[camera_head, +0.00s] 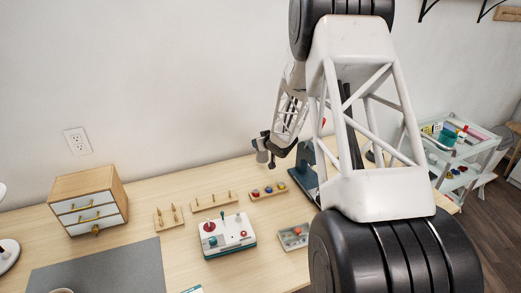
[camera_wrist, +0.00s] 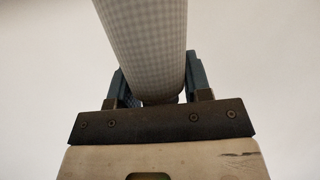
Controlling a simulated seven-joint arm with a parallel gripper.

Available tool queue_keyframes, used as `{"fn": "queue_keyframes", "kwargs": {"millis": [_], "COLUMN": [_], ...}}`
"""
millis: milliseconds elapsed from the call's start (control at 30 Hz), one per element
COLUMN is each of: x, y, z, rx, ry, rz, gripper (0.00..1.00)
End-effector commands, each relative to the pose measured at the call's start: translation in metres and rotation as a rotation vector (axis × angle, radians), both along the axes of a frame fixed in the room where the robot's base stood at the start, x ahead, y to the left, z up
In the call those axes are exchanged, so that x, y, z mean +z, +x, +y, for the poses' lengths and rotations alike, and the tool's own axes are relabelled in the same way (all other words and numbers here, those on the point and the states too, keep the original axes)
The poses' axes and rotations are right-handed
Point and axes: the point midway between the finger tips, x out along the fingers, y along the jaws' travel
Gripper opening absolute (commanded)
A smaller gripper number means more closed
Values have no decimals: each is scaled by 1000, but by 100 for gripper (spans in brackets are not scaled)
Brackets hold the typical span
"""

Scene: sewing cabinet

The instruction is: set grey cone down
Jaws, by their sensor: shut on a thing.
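The grey cone (camera_wrist: 148,45) fills the top middle of the wrist view, a pale grey tapering body with a fine check pattern. My gripper (camera_wrist: 160,90) is shut on it, with one finger on each side. In the head view my gripper (camera_head: 268,153) is small and held in the air above the back of the table, near the wall. The cone (camera_head: 261,152) shows there as a small grey shape at the gripper. The cone's far end is out of the wrist view.
The wooden table (camera_head: 150,253) holds a small drawer cabinet (camera_head: 88,198), peg boards (camera_head: 214,200), a white box with knobs (camera_head: 228,235), a board with coloured pieces (camera_head: 268,191) and a small grey tray (camera_head: 293,236). A grey mat (camera_head: 100,272) lies front left. A white cart (camera_head: 455,150) stands right.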

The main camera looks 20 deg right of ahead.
Motion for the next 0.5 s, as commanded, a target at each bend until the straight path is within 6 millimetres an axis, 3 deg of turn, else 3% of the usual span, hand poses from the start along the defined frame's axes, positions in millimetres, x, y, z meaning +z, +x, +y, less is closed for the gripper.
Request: {"fn": "queue_keyframes", "kwargs": {"millis": [167, 500], "x": [-4, -34], "y": [0, 0], "z": [0, 0], "rx": [0, 0], "ry": [1, 1], "rz": [1, 1], "gripper": [8, 8]}}
